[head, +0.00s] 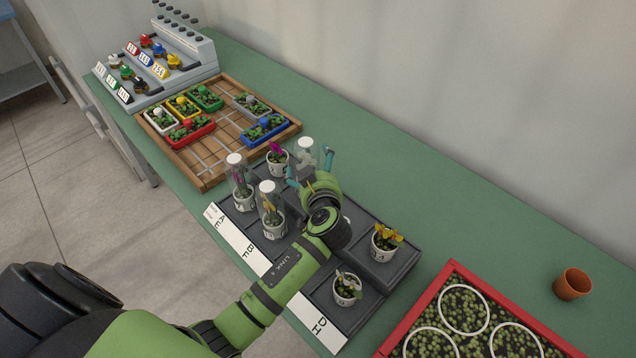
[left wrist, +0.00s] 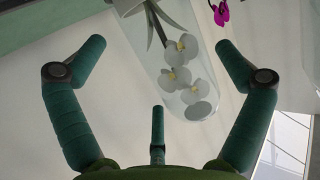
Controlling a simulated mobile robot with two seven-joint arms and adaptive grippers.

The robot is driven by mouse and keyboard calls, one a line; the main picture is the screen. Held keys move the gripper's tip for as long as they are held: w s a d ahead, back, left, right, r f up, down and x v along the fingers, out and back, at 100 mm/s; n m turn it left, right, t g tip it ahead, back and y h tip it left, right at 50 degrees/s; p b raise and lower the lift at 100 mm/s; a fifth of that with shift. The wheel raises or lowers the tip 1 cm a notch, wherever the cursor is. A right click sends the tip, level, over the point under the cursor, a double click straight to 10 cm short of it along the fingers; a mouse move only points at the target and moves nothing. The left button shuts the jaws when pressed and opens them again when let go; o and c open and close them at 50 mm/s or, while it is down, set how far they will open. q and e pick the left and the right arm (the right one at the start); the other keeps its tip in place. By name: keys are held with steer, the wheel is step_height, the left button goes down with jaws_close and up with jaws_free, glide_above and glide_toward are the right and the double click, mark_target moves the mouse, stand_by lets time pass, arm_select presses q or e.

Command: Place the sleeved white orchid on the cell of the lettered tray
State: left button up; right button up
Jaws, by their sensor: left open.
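The sleeved white orchid (left wrist: 178,70) shows in the left wrist view, with white blooms inside a clear sleeve. In the head view its clear sleeve (head: 306,147) stands at the back of the tray, its lower part hidden by my left gripper (head: 309,166). That gripper is open, its fingers on either side of the sleeve; I cannot tell whether they touch it. The lettered tray (head: 229,236) is dark grey with a white letter strip along its front. Part of the tray is hidden under my left arm. My right gripper is not in view.
Two more sleeved orchids (head: 271,209) stand at the tray's left, near an unsleeved magenta one (head: 277,156). A yellow-flowered pot (head: 386,241) and a white-flowered pot (head: 346,289) stand at its right.

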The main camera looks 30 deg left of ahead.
arm_select(q)
steer(key=b+v, duration=0.3)
steer(key=v, duration=0.7)
